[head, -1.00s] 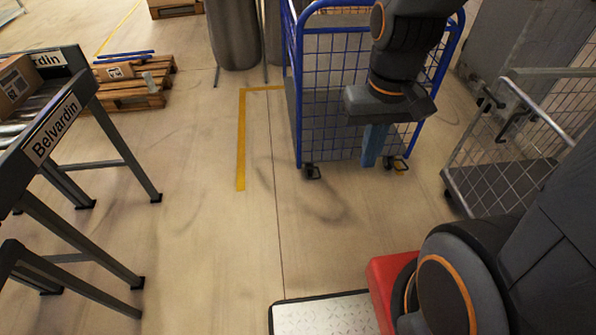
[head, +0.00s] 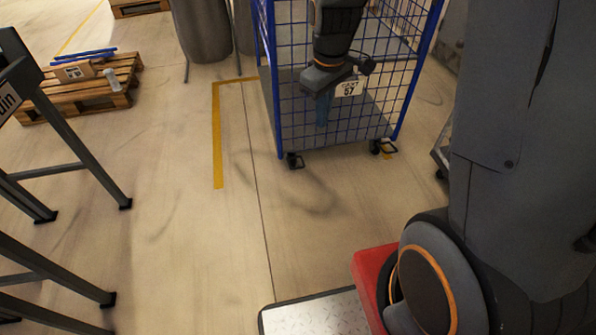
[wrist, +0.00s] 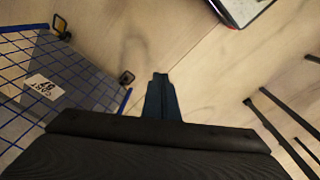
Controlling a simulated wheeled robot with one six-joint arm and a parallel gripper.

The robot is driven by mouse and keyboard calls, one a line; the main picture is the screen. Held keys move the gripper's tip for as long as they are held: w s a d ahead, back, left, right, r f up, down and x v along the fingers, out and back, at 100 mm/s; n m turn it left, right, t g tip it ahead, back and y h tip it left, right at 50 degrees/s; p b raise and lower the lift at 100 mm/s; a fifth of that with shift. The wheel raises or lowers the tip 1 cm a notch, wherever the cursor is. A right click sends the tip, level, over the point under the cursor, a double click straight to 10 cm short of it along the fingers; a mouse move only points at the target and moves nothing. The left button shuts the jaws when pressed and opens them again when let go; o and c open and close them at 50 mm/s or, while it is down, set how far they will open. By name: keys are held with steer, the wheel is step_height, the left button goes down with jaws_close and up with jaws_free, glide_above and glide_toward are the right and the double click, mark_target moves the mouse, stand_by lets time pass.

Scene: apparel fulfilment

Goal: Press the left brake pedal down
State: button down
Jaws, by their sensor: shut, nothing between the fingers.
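The blue wire-mesh cart (head: 262,75) stands ahead of me. Its left brake pedal (head: 295,162) is a small dark pedal at the left caster, near the floor; in the wrist view it shows at the near bottom corner of the cart (wrist: 126,78). The right pedal (head: 385,148) is at the other caster; it also shows in the wrist view (wrist: 60,25). My gripper (head: 322,122) points down in front of the cart's mesh, above and right of the left pedal in the picture. Its blue fingers (wrist: 160,78) are together and empty, apart from both pedals.
A yellow floor line (head: 217,135) runs left of the cart. Dark conveyor legs (head: 85,165) stand at the left, a wooden pallet (head: 120,88) behind them. A grey wire trolley (head: 441,150) is partly hidden at the right. Floor before the cart is clear.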

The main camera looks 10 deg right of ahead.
steer(key=w+f+n+b, duration=0.5)
steer(key=w+f+b, duration=0.4)
steer(key=w+f, duration=0.6)
steer(key=n+t+b, duration=0.1)
steer(key=n+b, duration=0.5)
steer(key=b, duration=0.4)
glide_above(298, 168)
steer(key=s, duration=0.3)
step_height(298, 168, down, 22)
steer(key=shift+s+d+f, duration=0.1)
steer(key=shift+f, duration=0.05)
steer(key=w+f+b, duration=0.1)
steer(key=f, duration=0.3)
steer(key=f+b, duration=0.2)
steer(key=f, duration=0.3)
steer(key=w+f+b, duration=0.1)
steer(key=f+b, duration=0.1)
steer(key=f, duration=0.2)
steer(key=shift+w+f, duration=0.35)
steer(key=shift+f, duration=0.05)
